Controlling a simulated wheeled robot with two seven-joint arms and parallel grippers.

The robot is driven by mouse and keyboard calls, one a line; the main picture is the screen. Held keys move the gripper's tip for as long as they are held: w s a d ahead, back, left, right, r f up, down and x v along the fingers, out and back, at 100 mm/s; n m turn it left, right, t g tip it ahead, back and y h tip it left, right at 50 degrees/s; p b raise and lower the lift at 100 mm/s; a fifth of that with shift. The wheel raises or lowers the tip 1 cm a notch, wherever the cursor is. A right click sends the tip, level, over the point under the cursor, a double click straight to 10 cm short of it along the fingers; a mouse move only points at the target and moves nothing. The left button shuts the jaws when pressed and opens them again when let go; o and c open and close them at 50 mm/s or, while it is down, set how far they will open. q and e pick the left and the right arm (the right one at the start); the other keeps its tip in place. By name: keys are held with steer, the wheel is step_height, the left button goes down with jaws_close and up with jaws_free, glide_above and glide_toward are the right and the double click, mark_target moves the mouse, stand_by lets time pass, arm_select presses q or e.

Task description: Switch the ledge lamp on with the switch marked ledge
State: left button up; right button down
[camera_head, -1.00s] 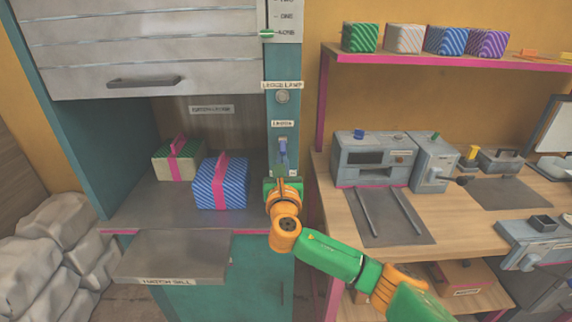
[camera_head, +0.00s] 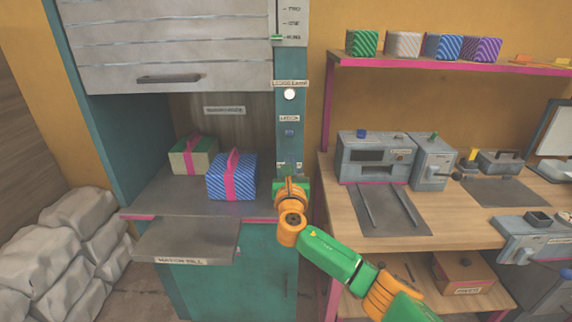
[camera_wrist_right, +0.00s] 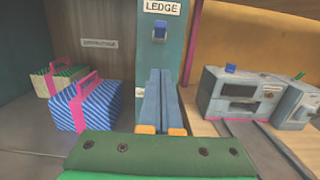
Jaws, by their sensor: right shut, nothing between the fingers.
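The ledge lamp (camera_head: 289,94) is a round lamp on the teal post under its label, and it glows white. Below it, under the ledge label (camera_head: 289,118), is the small blue switch (camera_head: 289,132). The switch also shows in the right wrist view (camera_wrist_right: 160,32), just above my fingertips and apart from them. My right gripper (camera_head: 290,170) is in front of the post, below the switch. Its blue-grey fingers (camera_wrist_right: 161,72) are shut together and hold nothing. My left gripper is not in view.
A blue striped parcel (camera_head: 232,178) and a green parcel (camera_head: 193,155) sit in the cabinet bay left of the post. A wooden bench (camera_head: 452,228) with grey machines (camera_head: 375,160) stands to the right. A slider scale (camera_head: 290,22) is above the lamp.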

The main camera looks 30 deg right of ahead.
steer(key=shift+s+a+r, duration=1.95)
steer(key=shift+s+r, duration=1.05)
steer(key=shift+r, duration=0.75)
step_height(320, 180, down, 25)
steer(key=m+g+y, duration=0.4)
steer(key=m, duration=0.2)
steer(key=s+a+f+m+g+y, duration=0.1)
steer(key=s+f+m+g, duration=0.2)
steer(key=f, duration=0.5)
steer(key=s+a+f+m+g+y, duration=0.1)
steer(key=s+f+m+y, duration=0.1)
steer(key=s+f, duration=0.45)
steer(key=s+a+f+m+g+y, duration=0.1)
steer(key=s+a+f+m+g, duration=0.15)
steer(key=s+f, duration=0.35)
steer(key=s+a+f+m+g, duration=0.1)
steer(key=s+f+m, duration=0.35)
steer(key=f, duration=0.25)
steer(key=s+a+f+m+g, duration=0.1)
steer(key=s+f+m, duration=0.1)
steer(key=s, duration=0.6)
steer(key=s+a+f+m+g+y, duration=0.1)
steer(key=s+a+f+m, duration=0.1)
steer(key=s, duration=0.6)
steer(key=s+a+f+m+g+y, duration=0.1)
steer(key=s+f+m, duration=0.3)
steer(key=s, duration=0.4)
steer(key=shift+s+a+m+g+p, duration=0.25)
steer(key=shift+a+m+g+p, duration=0.15)
steer(key=shift+a+m, duration=0.2)
